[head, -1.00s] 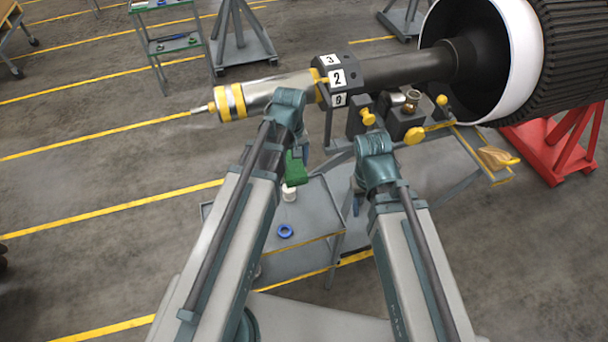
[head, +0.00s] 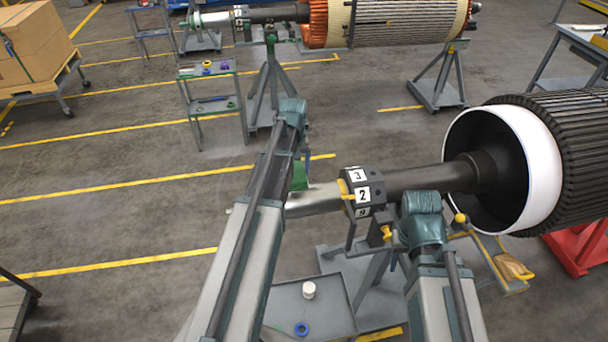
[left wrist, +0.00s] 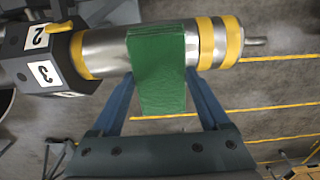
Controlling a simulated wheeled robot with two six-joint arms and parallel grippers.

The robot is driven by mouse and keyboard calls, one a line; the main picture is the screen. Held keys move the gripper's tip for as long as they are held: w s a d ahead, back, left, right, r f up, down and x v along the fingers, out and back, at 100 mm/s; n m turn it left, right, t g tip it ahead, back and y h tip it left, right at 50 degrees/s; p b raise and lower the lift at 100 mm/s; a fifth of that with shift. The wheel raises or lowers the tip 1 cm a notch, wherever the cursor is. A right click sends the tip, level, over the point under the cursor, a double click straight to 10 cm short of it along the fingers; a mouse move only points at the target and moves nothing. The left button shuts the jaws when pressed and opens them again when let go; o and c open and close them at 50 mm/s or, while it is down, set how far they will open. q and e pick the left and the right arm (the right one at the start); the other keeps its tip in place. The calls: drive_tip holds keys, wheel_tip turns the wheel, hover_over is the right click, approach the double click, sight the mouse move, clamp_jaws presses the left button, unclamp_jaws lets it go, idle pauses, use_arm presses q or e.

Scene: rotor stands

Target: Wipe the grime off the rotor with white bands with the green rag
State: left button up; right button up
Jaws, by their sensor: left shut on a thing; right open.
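The near rotor has a white band (head: 527,165) around its dark ribbed body (head: 585,150), a dark shaft and a bare metal shaft end (head: 315,198). In the left wrist view this metal end (left wrist: 105,55) has yellow bands near its tip. My left gripper (left wrist: 160,80) is shut on the green rag (left wrist: 157,65), which hangs across the metal end; I cannot tell whether it touches. The rag also shows in the head view (head: 299,178) beside my left wrist. My right gripper (head: 423,235) is by the bearing support, its fingers mostly hidden. Grime is not clearly visible.
A numbered block (head: 362,193) sits around the shaft. A grey cart (head: 325,318) below holds a white container (head: 309,290) and a blue ring (head: 301,328). A second rotor with orange ends (head: 330,22) stands behind, near a small shelf cart (head: 212,88).

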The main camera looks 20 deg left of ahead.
use_arm(q)
drive_tip(key=shift+w+a+r, duration=0.2)
drive_tip(key=shift+r, duration=0.05)
drive_tip(key=shift+f, duration=0.15)
